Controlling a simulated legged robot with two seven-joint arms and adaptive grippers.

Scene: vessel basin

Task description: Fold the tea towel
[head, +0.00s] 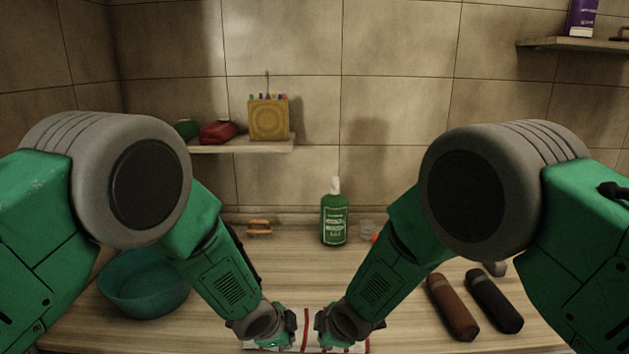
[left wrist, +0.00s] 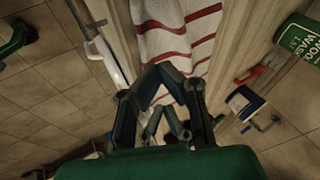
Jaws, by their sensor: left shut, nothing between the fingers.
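The tea towel (head: 312,346), white with red stripes, lies at the front edge of the counter in the head view, mostly cut off by the bottom of the picture. In the left wrist view the towel (left wrist: 170,38) stretches away beyond my fingers, with wavy red stripes. My left gripper (left wrist: 166,70) is shut and empty, in front of the towel in that view; I cannot tell whether it touches the cloth. In the head view the left gripper (head: 275,345) is at the towel's left side. My right gripper (head: 326,342) is at the towel's right side, its fingers hidden.
A teal bowl (head: 140,288) stands at the left. A green bottle (head: 334,220) stands at the back, with a sponge-like item (head: 259,227) to its left. A brown case (head: 452,306) and a black case (head: 494,301) lie at the right. A wall shelf (head: 240,146) holds a yellow box (head: 268,119).

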